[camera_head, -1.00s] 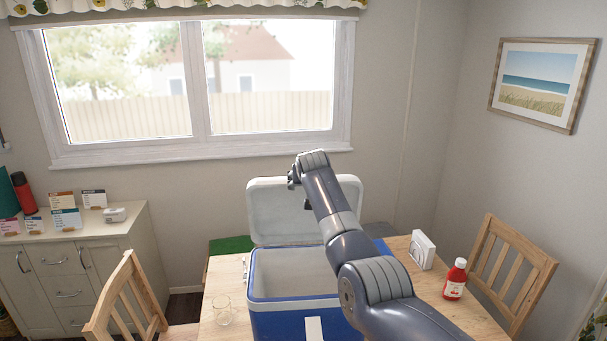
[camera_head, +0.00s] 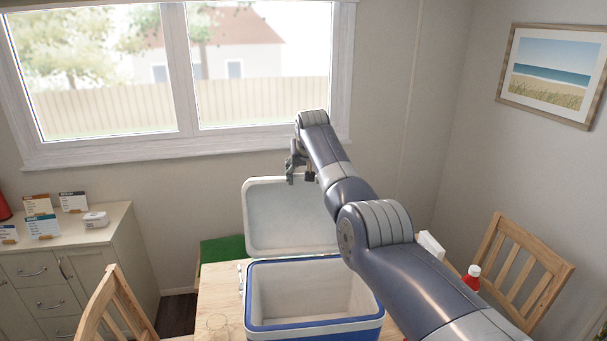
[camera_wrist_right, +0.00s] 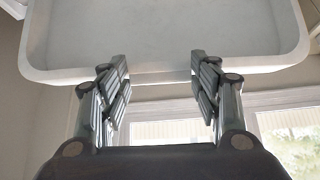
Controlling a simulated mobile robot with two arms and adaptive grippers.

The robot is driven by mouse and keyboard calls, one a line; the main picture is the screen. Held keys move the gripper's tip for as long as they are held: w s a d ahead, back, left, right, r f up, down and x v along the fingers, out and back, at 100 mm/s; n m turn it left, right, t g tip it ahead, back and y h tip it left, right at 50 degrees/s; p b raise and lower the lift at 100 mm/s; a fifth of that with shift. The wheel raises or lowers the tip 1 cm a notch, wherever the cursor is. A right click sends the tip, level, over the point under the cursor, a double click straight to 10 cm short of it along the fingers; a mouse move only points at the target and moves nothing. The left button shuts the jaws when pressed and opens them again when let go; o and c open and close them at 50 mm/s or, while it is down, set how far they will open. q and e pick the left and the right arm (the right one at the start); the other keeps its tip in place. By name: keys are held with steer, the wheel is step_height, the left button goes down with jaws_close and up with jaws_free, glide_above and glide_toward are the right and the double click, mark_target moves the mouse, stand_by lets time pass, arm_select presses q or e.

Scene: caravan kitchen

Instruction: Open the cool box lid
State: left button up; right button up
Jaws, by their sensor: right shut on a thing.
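The blue cool box (camera_head: 315,331) stands on the wooden table, and its pale inside shows. Its white lid (camera_head: 275,220) stands raised at the back of the box, with its hollow inner side facing me. My right gripper (camera_head: 299,174) is at the lid's upper edge, fingers pointing down. In the right wrist view the lid (camera_wrist_right: 160,30) fills the top, and the fingers of my right gripper (camera_wrist_right: 158,68) stand apart at its rim, shut on the lid. The exact contact is hard to see. My right forearm hides the lid's right part. My left gripper is out of view.
A red bottle (camera_head: 472,277) and a white holder (camera_head: 431,245) are to the right, partly behind my arm. Wooden chairs (camera_head: 520,270) flank the table. The window (camera_head: 190,90) is behind the lid.

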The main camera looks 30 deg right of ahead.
steer(key=shift+r, duration=0.5)
steer(key=o, duration=1.5)
steer(key=shift+s, duration=0.1)
steer(key=shift+s+f, duration=0.1)
steer(key=shift+s, duration=0.1)
steer(key=v, duration=1.2)
steer(key=shift+s, duration=0.1)
steer(key=shift+f, duration=0.1)
